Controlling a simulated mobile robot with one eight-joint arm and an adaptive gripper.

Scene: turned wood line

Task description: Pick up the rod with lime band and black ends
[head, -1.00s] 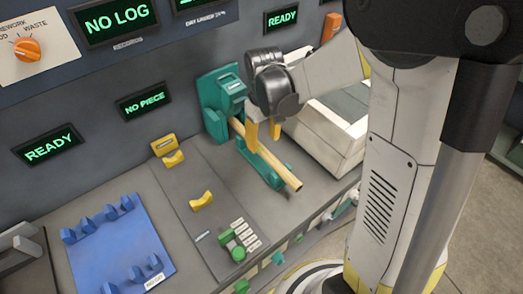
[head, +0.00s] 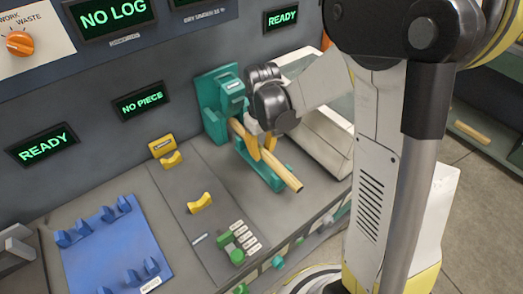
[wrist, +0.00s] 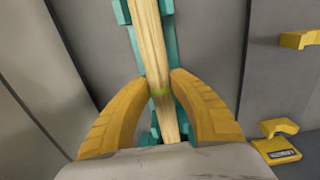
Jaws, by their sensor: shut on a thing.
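The pale wooden rod (head: 284,173) lies along the teal holder (head: 212,112), slanting toward the front right of the bench. Its near end looks dark in the head view. A narrow lime band rings the rod (wrist: 150,45) in the wrist view, level with my fingertips. My gripper (head: 262,150) has its yellow fingers on either side of the rod and is shut on it near the band. In the wrist view my gripper (wrist: 160,82) reaches the rod from both sides. I cannot tell whether the rod is clear of the holder.
Yellow V-shaped rests (head: 200,203) and a blue rack (head: 112,250) stand to the left. Green buttons (head: 237,255) sit near the bench front. A grey-white box (head: 325,140) is close on the right. Another wooden piece (head: 472,132) shows at far right.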

